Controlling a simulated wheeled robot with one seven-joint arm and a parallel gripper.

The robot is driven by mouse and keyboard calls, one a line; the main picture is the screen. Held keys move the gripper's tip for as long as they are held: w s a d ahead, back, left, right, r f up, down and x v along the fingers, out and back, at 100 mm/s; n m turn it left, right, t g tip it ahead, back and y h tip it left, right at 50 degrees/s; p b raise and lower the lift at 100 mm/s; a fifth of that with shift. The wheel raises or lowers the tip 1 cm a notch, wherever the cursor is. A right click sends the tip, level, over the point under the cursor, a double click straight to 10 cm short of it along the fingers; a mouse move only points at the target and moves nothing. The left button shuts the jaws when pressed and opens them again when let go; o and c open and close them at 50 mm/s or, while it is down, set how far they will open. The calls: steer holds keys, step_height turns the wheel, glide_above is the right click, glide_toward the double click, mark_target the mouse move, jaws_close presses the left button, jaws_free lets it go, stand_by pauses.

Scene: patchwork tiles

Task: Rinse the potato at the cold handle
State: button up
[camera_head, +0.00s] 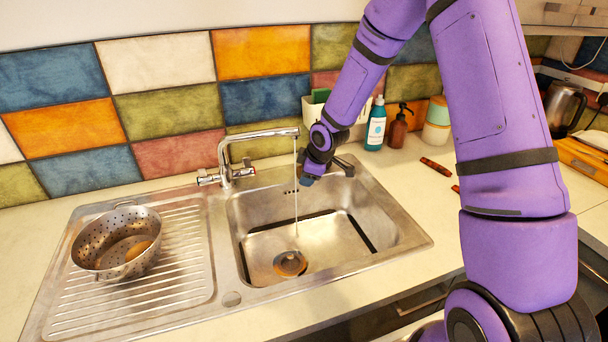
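A brown potato (138,250) lies inside the metal colander (88,240) on the ridged drainboard, left of the basin. The chrome tap (228,160) stands behind the sink with its spout over the basin (262,245). A thin stream of water (296,200) falls from the spout towards the drain. A tap handle (207,180) shows at the left of the tap body; I cannot tell cold from hot by marking. My gripper (308,180) hangs over the back of the basin, just right of the stream, away from the potato. Its fingers are too small to read.
A teal bottle (376,128), brown pump bottle (398,128) and stacked containers (436,122) stand behind the sink at right. Brown pieces (436,166) lie on the counter. A kettle (564,108) is far right. The front counter strip is clear.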

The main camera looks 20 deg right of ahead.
steer(key=shift+a, duration=0.15)
steer(key=shift+s+a, duration=0.15)
steer(key=shift+a, duration=0.25)
steer(key=shift+d, duration=0.25)
steer(key=shift+d, duration=0.3)
stand_by(0.3)
steer(key=s+d, duration=0.2)
steer(key=s, duration=0.5)
steer(key=shift+s, duration=0.2)
stand_by(0.6)
steer(key=shift+d, duration=0.1)
stand_by(1.1)
steer(key=s+d+r, duration=0.1)
steer(key=s+r, duration=0.3)
steer(key=shift+s+d, duration=0.15)
steer(key=shift+s, duration=0.25)
